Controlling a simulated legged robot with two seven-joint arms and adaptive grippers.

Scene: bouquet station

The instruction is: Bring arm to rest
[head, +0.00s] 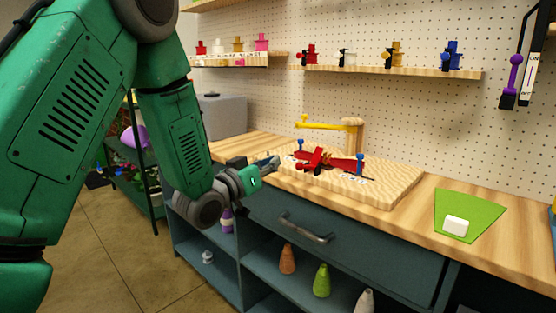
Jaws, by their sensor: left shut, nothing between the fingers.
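My left arm comes in from the left, large and green, with the elbow high and the forearm hanging down. My left gripper (268,164) is shut and empty at the end of it. It points right, at the front edge of the workbench (410,225), near the left side of a wooden board (385,190). Whether it touches the bench or board I cannot tell. My right gripper is not in view.
On the board lie red parts (325,161) with blue pegs, beside a yellow arm on a wooden post (352,133). A green mat (466,212) with a white block (456,225) lies right. A drawer handle (305,230) juts out below. A grey box (222,115) stands behind my arm.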

